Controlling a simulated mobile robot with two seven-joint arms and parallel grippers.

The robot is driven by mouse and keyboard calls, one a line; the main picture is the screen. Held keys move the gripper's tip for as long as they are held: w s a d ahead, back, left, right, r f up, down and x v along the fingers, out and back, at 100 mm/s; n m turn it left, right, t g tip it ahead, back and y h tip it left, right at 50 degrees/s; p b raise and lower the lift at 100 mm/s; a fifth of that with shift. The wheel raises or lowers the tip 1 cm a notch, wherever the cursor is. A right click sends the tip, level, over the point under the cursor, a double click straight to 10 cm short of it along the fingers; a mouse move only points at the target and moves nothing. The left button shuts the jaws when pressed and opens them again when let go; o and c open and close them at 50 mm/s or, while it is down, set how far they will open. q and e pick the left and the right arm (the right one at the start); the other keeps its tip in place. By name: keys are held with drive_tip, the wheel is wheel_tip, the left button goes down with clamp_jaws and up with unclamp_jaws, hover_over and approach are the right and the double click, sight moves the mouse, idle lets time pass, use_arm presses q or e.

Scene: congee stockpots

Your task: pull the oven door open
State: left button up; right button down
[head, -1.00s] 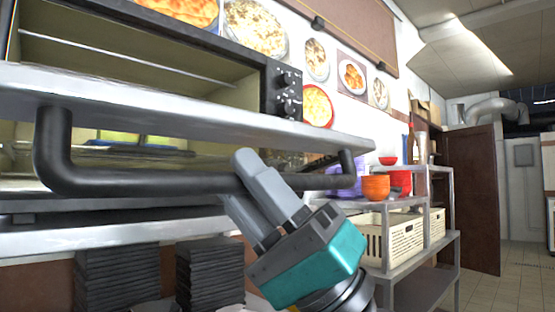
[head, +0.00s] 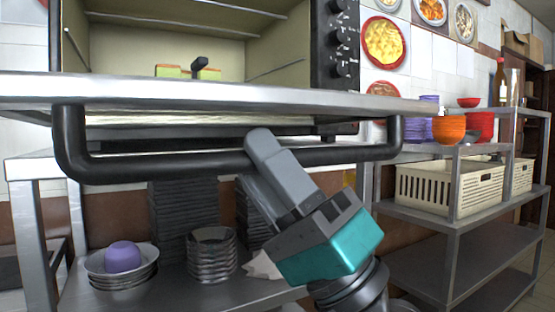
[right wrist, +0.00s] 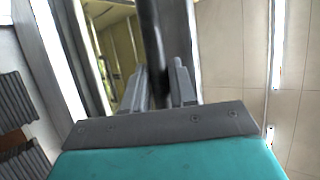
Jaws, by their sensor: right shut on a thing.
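The oven (head: 343,45) shows its lit, cream-coloured inside at the top of the head view. Its door (head: 220,92) is swung down, nearly edge-on, as a long silver slab in front of the opening. The black bar handle (head: 170,166) hangs below the slab. My right gripper (head: 265,160) is shut on the handle, right of its middle. In the right wrist view the dark bar (right wrist: 172,35) runs between the two grey fingers (right wrist: 162,88). My left gripper is not in view.
Below the door, a steel shelf holds dark stacked trays (head: 183,215), metal bowls (head: 212,252) and a purple bowl (head: 124,257). A steel rack (head: 455,225) at right carries a cream basket (head: 440,188) and orange bowls (head: 449,130). Food pictures hang on the wall behind.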

drive_tip(key=shift+w+a+f, duration=0.15)
drive_tip(key=shift+w+f, duration=0.1)
drive_tip(key=c, duration=1)
unclamp_jaws()
drive_tip(key=shift+w+a, duration=0.1)
use_arm(q)
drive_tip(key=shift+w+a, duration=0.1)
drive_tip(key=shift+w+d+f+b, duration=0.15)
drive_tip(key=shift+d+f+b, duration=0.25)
drive_tip(key=shift+b, duration=0.65)
use_arm(e)
drive_tip(key=v, duration=1.3)
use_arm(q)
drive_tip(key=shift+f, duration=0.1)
use_arm(e)
drive_tip(key=shift+r, duration=0.1)
